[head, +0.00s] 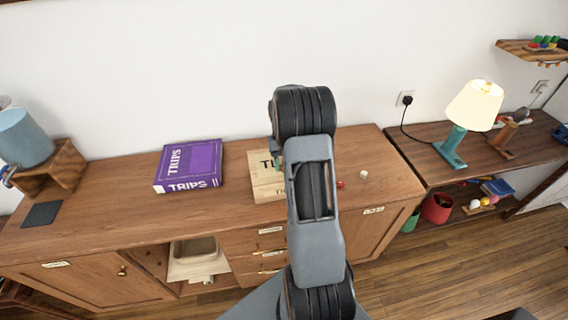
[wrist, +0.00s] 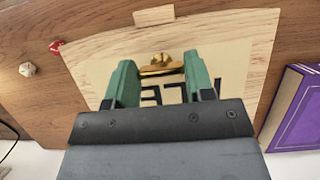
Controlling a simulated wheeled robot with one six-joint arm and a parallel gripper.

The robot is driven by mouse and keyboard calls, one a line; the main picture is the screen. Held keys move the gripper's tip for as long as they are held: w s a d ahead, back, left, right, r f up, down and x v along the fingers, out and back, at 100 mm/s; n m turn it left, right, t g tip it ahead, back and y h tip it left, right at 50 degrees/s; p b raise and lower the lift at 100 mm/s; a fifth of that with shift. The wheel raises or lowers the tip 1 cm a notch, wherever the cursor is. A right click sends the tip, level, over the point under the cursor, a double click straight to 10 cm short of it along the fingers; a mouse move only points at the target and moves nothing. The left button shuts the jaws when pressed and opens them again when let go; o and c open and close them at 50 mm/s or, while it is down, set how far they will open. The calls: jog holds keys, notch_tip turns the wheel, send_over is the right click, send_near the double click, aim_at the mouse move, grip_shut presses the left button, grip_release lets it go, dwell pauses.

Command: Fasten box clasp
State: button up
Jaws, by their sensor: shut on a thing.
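The wooden box (head: 264,186) lies flat on the sideboard, partly hidden by my arm. In the wrist view, its pale lid (wrist: 232,50) carries dark lettering, and a small wooden block (wrist: 153,15) shows at its edge. A brass clasp (wrist: 162,66) sits on the box between the green fingers of my gripper (wrist: 159,66). The fingers are shut on the clasp, one at each side. In the head view, only a bit of green finger (head: 277,163) shows beside my arm. Whether the clasp is fastened cannot be told.
A purple TRIPS box (head: 188,165) stands left of the wooden box. A red die (head: 340,184) and a pale die (head: 364,174) lie to its right. A lamp (head: 470,115) is on the right table. The sideboard (head: 110,215) is clear around the purple box.

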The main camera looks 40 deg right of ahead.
jog(key=o, duration=0.9)
jog(key=shift+r, duration=0.1)
jog(key=v, duration=1.3)
jog(key=shift+w+d+r+b, duration=0.1)
jog(key=shift+w+r+b, duration=0.15)
jog(key=shift+b, duration=0.15)
